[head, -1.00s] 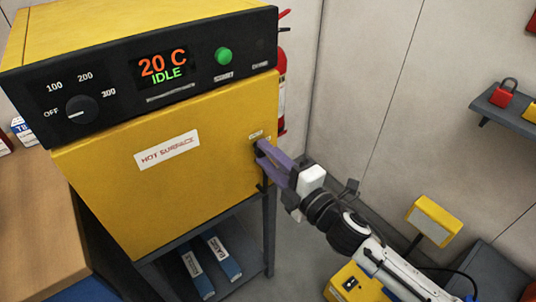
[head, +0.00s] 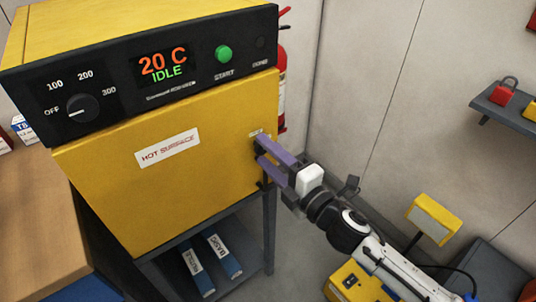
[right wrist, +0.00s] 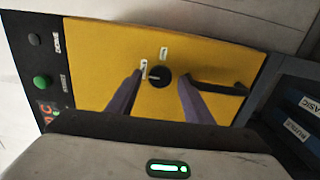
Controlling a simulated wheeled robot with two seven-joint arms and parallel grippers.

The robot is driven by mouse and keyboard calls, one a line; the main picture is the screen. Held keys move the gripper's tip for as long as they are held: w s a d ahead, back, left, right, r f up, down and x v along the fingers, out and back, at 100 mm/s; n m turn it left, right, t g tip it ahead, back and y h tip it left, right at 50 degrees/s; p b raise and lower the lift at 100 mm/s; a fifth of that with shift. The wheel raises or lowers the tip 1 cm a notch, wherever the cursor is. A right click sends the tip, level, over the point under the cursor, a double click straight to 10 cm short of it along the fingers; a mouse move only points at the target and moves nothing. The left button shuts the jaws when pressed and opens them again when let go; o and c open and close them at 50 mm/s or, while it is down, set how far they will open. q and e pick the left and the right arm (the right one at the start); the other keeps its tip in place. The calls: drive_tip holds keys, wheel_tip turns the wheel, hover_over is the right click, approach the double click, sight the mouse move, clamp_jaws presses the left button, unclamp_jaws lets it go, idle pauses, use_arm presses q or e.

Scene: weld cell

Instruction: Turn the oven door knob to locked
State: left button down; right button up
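The yellow oven door (head: 150,190) is shut. Its black round door knob (right wrist: 159,76) shows near the middle of the right wrist view, with two small white labels beside it, too small to read. A pale mark on the knob seems to point toward the label at its left; I cannot be sure. My right gripper (right wrist: 160,84) is open, its purple fingers on either side of the knob with a gap to each. In the head view my right gripper (head: 261,149) is at the door's right edge and mostly hides the knob. My left gripper is not in view.
A dark door handle (right wrist: 218,87) sits close beside the right finger in the wrist view. The oven's control panel (head: 120,95) reads 20 C, IDLE. Binders (head: 222,256) lie on the shelf below. A fire extinguisher (head: 282,90) stands behind the oven.

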drive_tip(key=v, duration=1)
drive_tip(key=shift+s+b, duration=0.15)
drive_tip(key=shift+b, duration=0.3)
